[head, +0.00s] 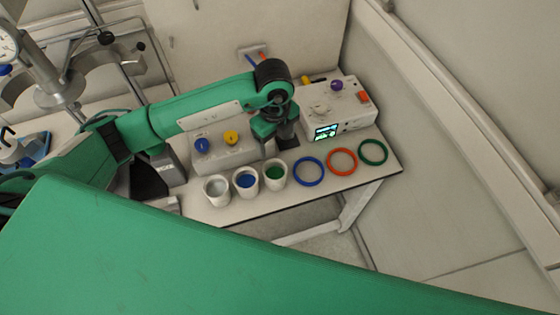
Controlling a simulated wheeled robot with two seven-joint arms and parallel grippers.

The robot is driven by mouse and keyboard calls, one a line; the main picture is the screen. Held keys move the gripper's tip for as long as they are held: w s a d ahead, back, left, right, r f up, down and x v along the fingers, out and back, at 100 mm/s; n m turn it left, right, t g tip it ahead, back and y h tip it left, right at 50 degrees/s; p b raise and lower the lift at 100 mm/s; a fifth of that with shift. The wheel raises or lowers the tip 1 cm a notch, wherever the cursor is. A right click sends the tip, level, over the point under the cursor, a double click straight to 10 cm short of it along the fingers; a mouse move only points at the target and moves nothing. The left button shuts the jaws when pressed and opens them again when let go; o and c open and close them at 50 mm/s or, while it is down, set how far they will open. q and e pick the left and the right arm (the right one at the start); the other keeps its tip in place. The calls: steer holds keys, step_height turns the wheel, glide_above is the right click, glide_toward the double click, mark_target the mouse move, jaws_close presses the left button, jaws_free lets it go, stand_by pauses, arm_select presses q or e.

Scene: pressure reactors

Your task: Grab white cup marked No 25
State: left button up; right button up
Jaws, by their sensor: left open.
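Three white cups stand in a row near the front edge of the table. The left cup (216,190) looks pale or empty inside, the middle cup (246,181) has blue inside, and the right cup (275,176) has green inside. No number can be read on any of them, so I cannot tell which is No 25. My left gripper (274,151) points down just above and behind the green-filled cup, with nothing seen in it. Its fingers are partly hidden by its own body. My right gripper is out of view.
A blue ring (309,171), a red ring (342,161) and a green ring (373,152) lie right of the cups. A white device with a screen (327,132) and a box with blue and yellow knobs (219,154) stand behind. A metal reactor stand (62,92) is at left.

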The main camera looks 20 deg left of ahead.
arm_select(q)
steer(key=p, duration=0.6)
glide_above(275, 166)
steer(key=s+d, duration=0.1)
steer(key=s, duration=0.2)
step_height(275, 166, down, 13)
steer(key=shift+w+r, duration=0.1)
steer(key=shift+r, duration=0.1)
steer(key=shift+f, duration=0.3)
steer(key=shift+c, duration=0.4)
steer(key=c, duration=1.1)
